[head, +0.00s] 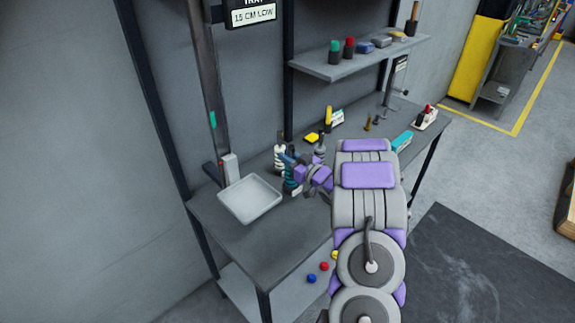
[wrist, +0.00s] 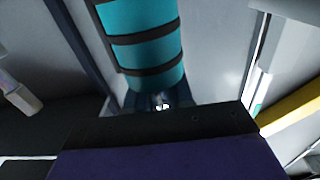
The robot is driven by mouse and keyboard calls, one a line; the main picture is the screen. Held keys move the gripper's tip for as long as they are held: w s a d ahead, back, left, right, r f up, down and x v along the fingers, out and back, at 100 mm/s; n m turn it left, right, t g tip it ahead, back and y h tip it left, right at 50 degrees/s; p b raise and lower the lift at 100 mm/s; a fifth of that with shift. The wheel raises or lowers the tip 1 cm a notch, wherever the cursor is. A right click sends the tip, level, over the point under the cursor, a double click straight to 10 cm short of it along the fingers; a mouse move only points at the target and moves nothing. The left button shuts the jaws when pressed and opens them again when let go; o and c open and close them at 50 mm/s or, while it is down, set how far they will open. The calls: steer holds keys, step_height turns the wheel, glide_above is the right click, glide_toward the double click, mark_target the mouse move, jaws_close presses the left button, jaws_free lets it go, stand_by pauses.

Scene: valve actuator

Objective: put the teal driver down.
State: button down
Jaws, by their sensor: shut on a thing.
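The teal driver (head: 290,184) has a thick handle with dark bands. My gripper (head: 293,170) is shut on it, just right of the shallow grey tray (head: 235,214) on the workbench. In the wrist view the teal driver (wrist: 145,40) fills the upper middle, beyond the dark edge of my gripper. Its lower tip is hidden, and I cannot tell whether it touches the bench. The tray looks empty.
A white-and-dark banded thing (head: 279,157) stands close behind my gripper. A yellow block (head: 311,138), a yellow-topped item (head: 328,117) and a teal block (head: 402,140) are farther along the bench. A shelf (head: 350,62) hangs above. The bench's front left is clear.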

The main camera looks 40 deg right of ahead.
steer(key=shift+w+d+f+b, duration=0.1)
steer(key=shift+w+f+b, duration=0.1)
steer(key=shift+f, duration=0.4)
steer(key=shift+w+f+b, duration=0.1)
steer(key=shift+f+b, duration=0.15)
steer(key=shift+f, duration=0.3)
steer(key=shift+w+d+f+b, duration=0.1)
steer(key=shift+f+b, duration=0.1)
steer(key=shift+f, duration=0.4)
steer(key=c, duration=1)
jaws_free()
steer(key=shift+a, duration=0.1)
steer(key=shift+s, duration=0.1)
steer(key=s+p, duration=0.1)
steer(key=s, duration=1.1)
steer(key=shift+d+p, duration=0.4)
steer(key=shift+d, duration=0.05)
